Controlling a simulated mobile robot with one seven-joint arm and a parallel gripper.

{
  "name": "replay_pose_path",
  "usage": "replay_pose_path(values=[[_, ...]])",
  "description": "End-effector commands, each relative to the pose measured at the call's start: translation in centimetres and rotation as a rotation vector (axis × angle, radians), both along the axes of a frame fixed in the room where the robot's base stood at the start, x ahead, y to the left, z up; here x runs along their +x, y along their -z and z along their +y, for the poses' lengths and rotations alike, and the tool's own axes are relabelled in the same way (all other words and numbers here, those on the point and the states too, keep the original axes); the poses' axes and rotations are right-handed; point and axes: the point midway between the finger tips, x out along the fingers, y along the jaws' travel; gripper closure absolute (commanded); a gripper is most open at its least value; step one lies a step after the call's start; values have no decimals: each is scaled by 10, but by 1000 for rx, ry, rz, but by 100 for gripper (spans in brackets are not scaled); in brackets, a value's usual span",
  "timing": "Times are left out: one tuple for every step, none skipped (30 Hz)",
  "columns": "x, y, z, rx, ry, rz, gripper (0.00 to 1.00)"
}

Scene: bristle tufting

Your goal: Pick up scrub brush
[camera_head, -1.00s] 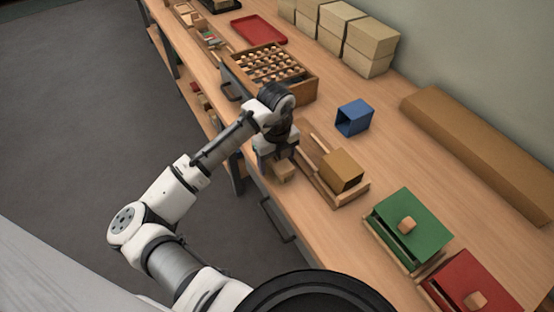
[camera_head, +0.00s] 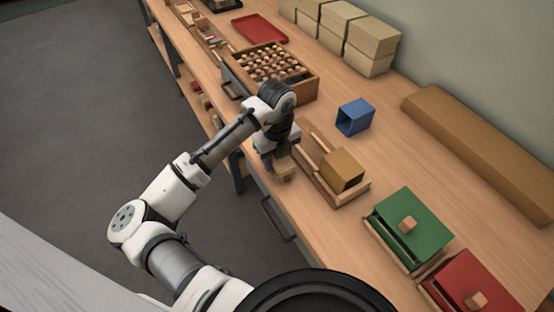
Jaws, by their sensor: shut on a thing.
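My gripper (camera_head: 278,160) points down at the near edge of the workbench, left of a wooden cradle. It is shut on a small light wooden block (camera_head: 286,172), which looks like the scrub brush. The block sticks out below the fingers on the right; the rest of it is hidden by the gripper. No bristles can be made out. I cannot tell whether the block touches the bench.
The wooden cradle (camera_head: 362,193) beside my gripper bears a brown block (camera_head: 342,168). Green (camera_head: 417,222) and red (camera_head: 474,282) lidded boxes stand nearer on the right. A blue open box (camera_head: 354,118) stands behind. A compartment tray (camera_head: 298,94) lies beyond my wrist.

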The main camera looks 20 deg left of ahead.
Motion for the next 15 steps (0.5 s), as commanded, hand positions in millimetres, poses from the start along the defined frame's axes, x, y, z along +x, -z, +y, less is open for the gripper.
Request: replay_pose_path(values=[[1, -4, 0, 1, 1, -2, 84], [1, -8, 0, 1, 1, -2, 84], [1, -13, 0, 1, 1, -2, 84], [1, -18, 0, 3, 1, -3, 84], [1, -24, 0, 2, 2, -4, 84], [1, -34, 0, 3, 2, -3, 84], [1, -42, 0, 3, 2, -5, 84], [1, -51, 0, 3, 4, -5, 84], [1, -64, 0, 4, 2, -5, 84], [1, -73, 0, 3, 2, -5, 84], [1, -83, -1, 3, 4, -5, 84], [1, -98, 1, 7, 2, -4, 84], [1, -108, 1, 8, 1, -4, 84], [0, -117, 1, 8, 1, -4, 84], [0, -126, 1, 8, 1, -3, 84]])
